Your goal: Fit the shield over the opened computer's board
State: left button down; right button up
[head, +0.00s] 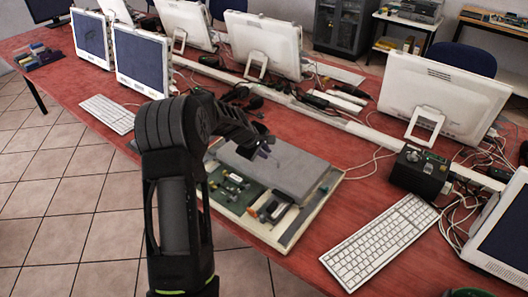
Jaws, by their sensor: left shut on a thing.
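The opened computer (290,239) lies flat on the red table, its pale casing rim showing along the front and right. Its green board (232,187), with small parts on it, shows at the left and front. The shield (296,170), a flat grey plate, is over the back and right part of the computer and hides the board there. I cannot tell whether it touches the casing or hangs just above it. My left gripper (264,152) is shut on the shield near its back left edge; the arm partly hides the fingers. My right gripper is not in view.
A white keyboard (381,241) lies right of the computer, and a black box (420,171) stands behind it amid loose cables. White monitors (440,100) line the table's middle. Another keyboard (107,113) lies at the left. Bare red table shows between computer and right keyboard.

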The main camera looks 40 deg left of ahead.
pick_arm(q)
jog(key=shift+f, duration=0.1)
dwell(0.3)
jog(key=c, duration=1.4)
grip_release()
jog(key=v, duration=0.7)
jog(key=shift+s+r+b, duration=0.25)
jog(key=shift+r+b, duration=0.05)
jog(key=shift+b, duration=0.05)
notch_tip(320, 180, up, 6)
jog(key=p, duration=0.5)
